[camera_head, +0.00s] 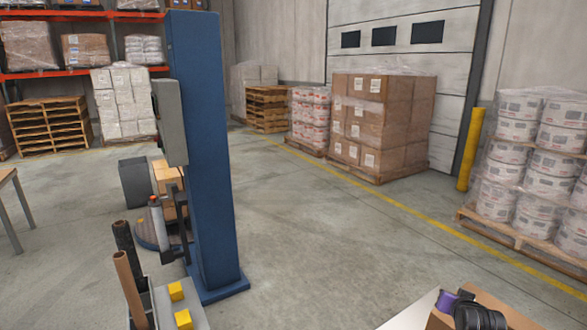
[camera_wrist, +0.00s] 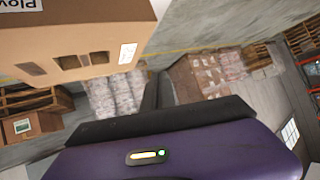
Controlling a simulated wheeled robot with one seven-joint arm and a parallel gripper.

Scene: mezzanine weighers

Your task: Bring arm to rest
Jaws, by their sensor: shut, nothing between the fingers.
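My gripper (camera_wrist: 158,88) shows in the wrist view as two dark fingers close together beyond its purple body. It is shut and holds nothing. A purple and black part at the lower right of the head view looks like my wrist; the fingertips cannot be made out there. A cardboard box (camera_wrist: 75,40) with printed letters and cut-out slots fills the upper left of the wrist view, beside the fingers. Whether they touch it I cannot tell.
A blue column (camera_head: 208,150) stands left of centre beside a round-based stand with boxes. Pallets of cartons (camera_head: 375,120) and white pails (camera_head: 520,150) stand at the back and right. A yellow bollard (camera_head: 470,148) stands near the door. The middle floor is clear.

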